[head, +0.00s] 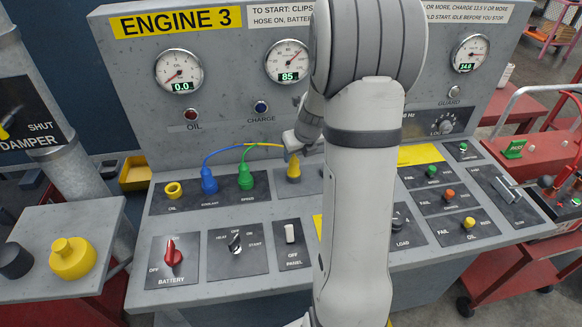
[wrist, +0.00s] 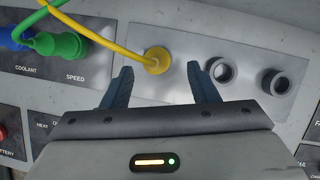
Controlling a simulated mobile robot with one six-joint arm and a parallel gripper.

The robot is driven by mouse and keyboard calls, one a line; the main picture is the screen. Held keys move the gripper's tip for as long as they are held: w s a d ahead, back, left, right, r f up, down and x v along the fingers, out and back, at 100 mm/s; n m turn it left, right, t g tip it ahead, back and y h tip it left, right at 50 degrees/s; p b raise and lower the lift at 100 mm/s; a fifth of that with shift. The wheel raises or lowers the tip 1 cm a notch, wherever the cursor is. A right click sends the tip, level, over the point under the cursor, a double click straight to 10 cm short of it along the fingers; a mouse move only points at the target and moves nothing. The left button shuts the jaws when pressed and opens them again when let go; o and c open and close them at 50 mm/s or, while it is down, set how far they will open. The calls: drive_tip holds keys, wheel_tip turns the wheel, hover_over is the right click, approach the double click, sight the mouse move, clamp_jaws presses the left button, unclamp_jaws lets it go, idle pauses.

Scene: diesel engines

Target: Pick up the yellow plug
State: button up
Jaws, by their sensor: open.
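The yellow plug (head: 293,172) stands upright on the engine panel, to the right of the green plug (head: 245,177) and blue plug (head: 208,181). In the wrist view the yellow plug (wrist: 155,61) sits at the left of a plate with two dark, empty round sockets (wrist: 221,71) to its right. A yellow cable (wrist: 105,38) runs from it to the upper left. My gripper (head: 291,146) is just above the plug in the head view. In the wrist view its two fingers (wrist: 160,78) are apart, one each side of the plug, with gaps showing.
A yellow-ringed socket labelled OIL (head: 173,190) is at the panel's left. Switches, including a red battery knob (head: 173,254), line the front. My arm hides the panel's middle. A yellow cap (head: 72,258) sits on the left side table. Blue and green cables lie near the yellow one.

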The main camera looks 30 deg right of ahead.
sight(295, 160)
drive_tip(key=x, duration=0.5)
drive_tip(key=shift+a+f, duration=0.25)
drive_tip(key=shift+f, duration=0.1)
drive_tip(key=c, duration=1.1)
drive_tip(key=shift+r, duration=0.1)
